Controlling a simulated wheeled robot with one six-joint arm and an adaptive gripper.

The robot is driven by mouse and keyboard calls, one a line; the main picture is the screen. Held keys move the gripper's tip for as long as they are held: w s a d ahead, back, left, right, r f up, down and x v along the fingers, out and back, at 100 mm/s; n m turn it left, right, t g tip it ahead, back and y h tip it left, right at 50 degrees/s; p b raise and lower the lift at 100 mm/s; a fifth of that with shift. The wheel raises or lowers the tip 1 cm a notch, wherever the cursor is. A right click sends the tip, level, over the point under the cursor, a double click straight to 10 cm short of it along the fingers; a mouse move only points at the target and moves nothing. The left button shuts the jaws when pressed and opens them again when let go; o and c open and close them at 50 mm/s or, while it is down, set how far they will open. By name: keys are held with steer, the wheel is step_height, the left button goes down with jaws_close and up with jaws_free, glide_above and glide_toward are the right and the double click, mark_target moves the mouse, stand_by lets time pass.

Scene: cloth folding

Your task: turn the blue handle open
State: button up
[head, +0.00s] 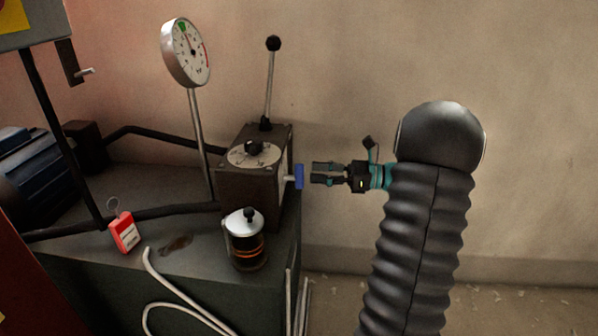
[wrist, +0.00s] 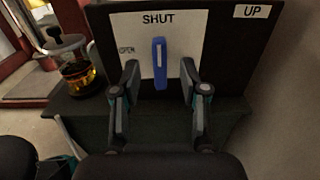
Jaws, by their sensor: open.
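The blue handle (head: 299,176) sticks out from the right side of a dark box (head: 250,190). In the wrist view the blue handle (wrist: 160,64) stands upright on a white plate (wrist: 190,32), with its upper end just below the word SHUT. The word OPEN is to its left on the plate. My gripper (head: 313,173) is just right of the handle in the head view. In the wrist view my gripper (wrist: 160,72) is open, one finger on each side of the handle, with gaps between. It holds nothing.
A lever with a black knob (head: 273,43) rises from the box top. A gauge (head: 186,52) on a post stands to the left. Bare wall is at right.

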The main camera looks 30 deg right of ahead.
mark_target(300, 188)
steer(key=shift+x, duration=2.65)
steer(key=shift+c, duration=0.3)
jaws_close()
